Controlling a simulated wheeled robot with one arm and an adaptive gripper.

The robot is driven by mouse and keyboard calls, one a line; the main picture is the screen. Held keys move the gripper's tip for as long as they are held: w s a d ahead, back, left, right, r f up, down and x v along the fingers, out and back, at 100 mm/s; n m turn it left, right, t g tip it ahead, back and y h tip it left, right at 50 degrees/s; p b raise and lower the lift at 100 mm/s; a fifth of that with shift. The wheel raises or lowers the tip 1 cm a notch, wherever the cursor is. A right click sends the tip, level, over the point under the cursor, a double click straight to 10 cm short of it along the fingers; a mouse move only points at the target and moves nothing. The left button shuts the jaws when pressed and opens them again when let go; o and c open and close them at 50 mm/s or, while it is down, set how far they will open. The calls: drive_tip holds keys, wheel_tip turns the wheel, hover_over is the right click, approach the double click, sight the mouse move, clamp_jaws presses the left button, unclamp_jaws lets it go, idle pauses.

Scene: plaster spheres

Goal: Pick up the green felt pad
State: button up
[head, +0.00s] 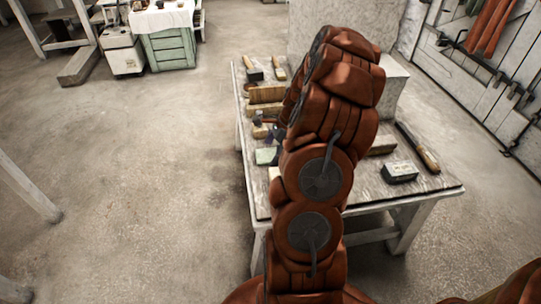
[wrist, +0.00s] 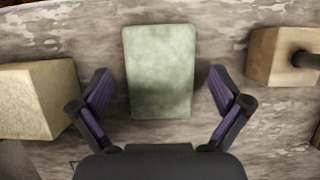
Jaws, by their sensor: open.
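The green felt pad (wrist: 160,70) is a pale green rectangle lying flat on the worktable, in the upper middle of the wrist view. In the head view the pad (head: 266,156) shows small near the table's left edge, beside my arm. My gripper (wrist: 160,92) is open and empty in the wrist view. Its two dark fingers with purple inner pads stand apart, one on each side of the pad's near part, and do not appear to touch it. How high the fingers are above the table I cannot tell. In the head view my arm hides much of the table's middle.
A pale block (wrist: 38,98) lies left of the gripper, close to the left finger. A wooden block with a dark handle (wrist: 275,58) lies to the right. The worktable (head: 425,189) also holds a grey box (head: 399,172) and a long tool (head: 418,148) at its right side.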

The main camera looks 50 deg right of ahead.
drive_tip(key=shift+c, duration=0.3)
drive_tip(key=c, duration=0.9)
drive_tip(key=shift+r+b, duration=0.15)
drive_tip(key=shift+b, duration=0.35)
